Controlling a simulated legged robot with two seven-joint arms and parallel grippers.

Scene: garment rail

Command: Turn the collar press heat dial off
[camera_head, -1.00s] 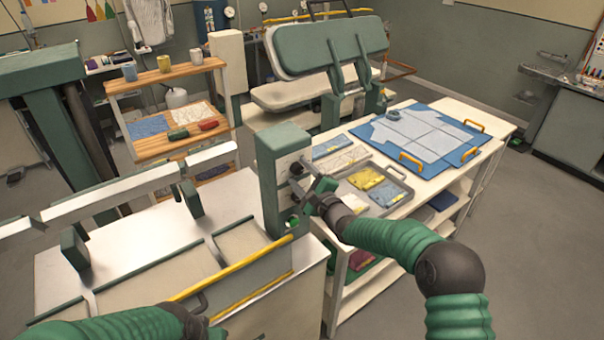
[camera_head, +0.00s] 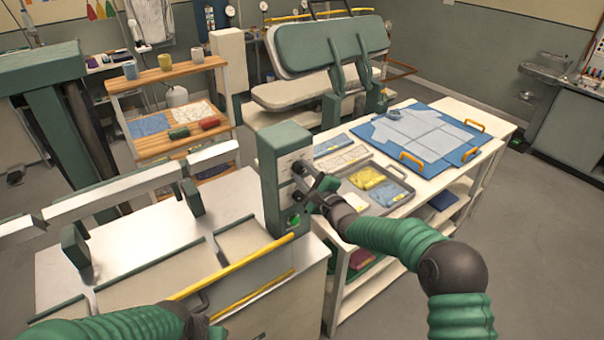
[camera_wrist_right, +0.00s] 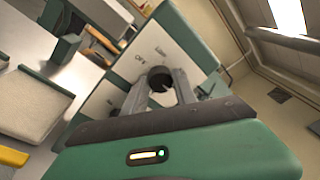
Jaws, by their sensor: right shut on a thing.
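The collar press control box (camera_head: 270,185) is a green post with a pale front face. Its heat dial (camera_wrist_right: 160,76), a dark round knob, shows between my finger ends in the right wrist view, with small printed marks on the face around it. My right gripper (camera_wrist_right: 160,88) is shut on the dial. In the head view my right gripper (camera_head: 301,171) reaches the box face from the right and hides most of the dial. A lit green button (camera_head: 295,220) shows lower on the face. My left arm is at the bottom left; its fingers do not show.
The press bed (camera_head: 145,275) with yellow bars (camera_head: 235,266) lies left of the box. A white table (camera_head: 405,212) on the right carries a grey tray (camera_head: 408,189) and a blue mat (camera_head: 385,137). A wooden shelf (camera_head: 165,76) stands behind. Floor is open at right.

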